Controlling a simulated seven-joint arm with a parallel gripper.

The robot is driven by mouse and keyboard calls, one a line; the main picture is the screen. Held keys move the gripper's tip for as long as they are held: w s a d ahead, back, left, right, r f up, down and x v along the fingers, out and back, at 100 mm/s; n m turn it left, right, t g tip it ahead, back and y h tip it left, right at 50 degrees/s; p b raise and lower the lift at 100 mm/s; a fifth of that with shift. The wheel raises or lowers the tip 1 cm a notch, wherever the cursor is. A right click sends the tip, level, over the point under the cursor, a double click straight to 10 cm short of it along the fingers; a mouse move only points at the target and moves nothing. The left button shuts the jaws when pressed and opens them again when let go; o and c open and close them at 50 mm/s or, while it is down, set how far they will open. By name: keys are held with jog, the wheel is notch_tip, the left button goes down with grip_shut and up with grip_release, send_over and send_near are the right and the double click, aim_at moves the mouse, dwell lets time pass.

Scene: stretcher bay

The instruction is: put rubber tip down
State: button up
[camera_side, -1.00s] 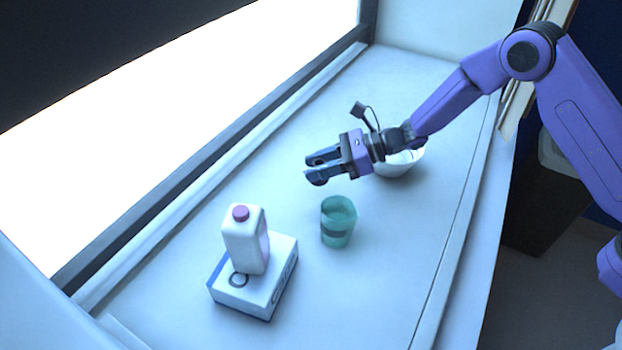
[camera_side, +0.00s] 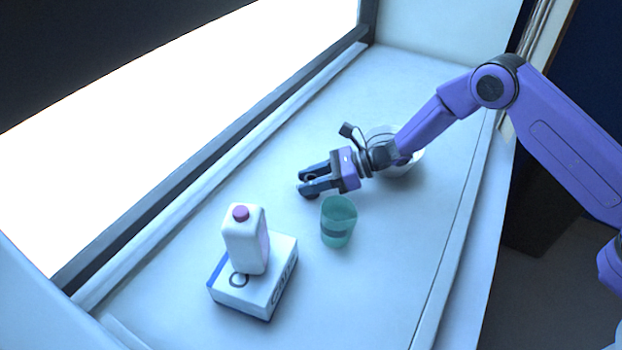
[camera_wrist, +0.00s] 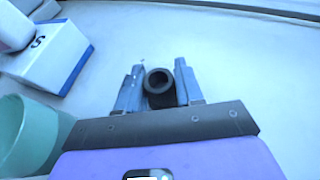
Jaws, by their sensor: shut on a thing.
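My gripper (camera_side: 308,186) is shut on the rubber tip (camera_wrist: 158,82), a dark round piece with a hollow opening facing the wrist camera. In the wrist view the tip sits between the two blue-grey fingers. In the side view my gripper is low over the white surface, behind and left of the green cup; the tip is a small dark shape (camera_side: 311,196) under the fingertips. I cannot tell whether the tip touches the surface.
A green cup (camera_side: 338,234) stands just in front of my gripper. A white bottle with a pink cap (camera_side: 246,243) stands on a white and blue box (camera_side: 262,290). A white bowl (camera_side: 409,167) is behind my wrist. The surface left of my gripper is clear.

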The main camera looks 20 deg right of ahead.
jog(key=o, duration=1)
jog(key=shift+r, duration=0.15)
jog(key=v, duration=0.7)
jog(key=shift+d, duration=0.2)
jog(key=shift+s+r, duration=0.1)
